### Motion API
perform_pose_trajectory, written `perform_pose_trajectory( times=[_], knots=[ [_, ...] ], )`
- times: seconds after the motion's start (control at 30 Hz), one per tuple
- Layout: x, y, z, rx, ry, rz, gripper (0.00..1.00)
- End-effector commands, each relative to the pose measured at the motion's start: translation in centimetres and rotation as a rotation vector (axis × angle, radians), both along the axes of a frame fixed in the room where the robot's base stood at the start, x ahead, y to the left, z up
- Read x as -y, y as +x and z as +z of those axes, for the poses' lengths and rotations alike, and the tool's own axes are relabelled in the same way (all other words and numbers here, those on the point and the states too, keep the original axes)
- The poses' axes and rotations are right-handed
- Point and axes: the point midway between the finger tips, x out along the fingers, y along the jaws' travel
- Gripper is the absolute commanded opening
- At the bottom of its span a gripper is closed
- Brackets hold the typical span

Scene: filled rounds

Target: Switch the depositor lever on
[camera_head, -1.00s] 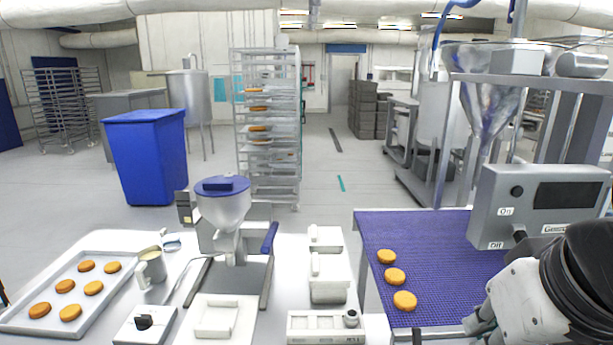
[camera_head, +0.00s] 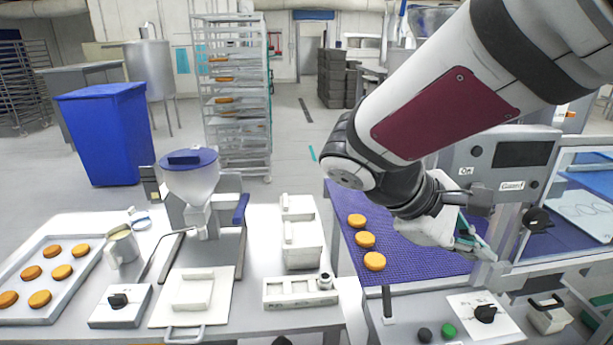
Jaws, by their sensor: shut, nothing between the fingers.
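The grey control box (camera_head: 530,153) stands at right beside the purple conveyor belt, with a dark screen and the labels On and Guard. A small grey part on its lower left front, below the On label, looks like the lever (camera_head: 481,197); its exact position is unclear. The Off label is hidden behind my arm. My gripper (camera_head: 468,238) is shut and empty. It points right, just below and left of that part, over the belt. I cannot tell whether it touches the box. The steel depositor funnel (camera_head: 430,18) is mostly hidden behind my arm.
Several round pastries (camera_head: 365,240) lie on the purple belt (camera_head: 345,205) left of my gripper. A clear guard panel (camera_head: 580,205) with a black knob (camera_head: 537,219) is at right. A front panel with buttons and a switch (camera_head: 486,313) is below. A blue-lidded hopper (camera_head: 190,175) stands on the left table.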

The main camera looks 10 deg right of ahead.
Motion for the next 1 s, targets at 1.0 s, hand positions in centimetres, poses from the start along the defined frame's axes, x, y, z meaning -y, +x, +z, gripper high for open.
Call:
perform_pose_trajectory(
  times=[1.0],
  knots=[
    [-1.2, 11.9, -1.0, -0.226, -0.409, 0.344, 0.00]
  ],
)
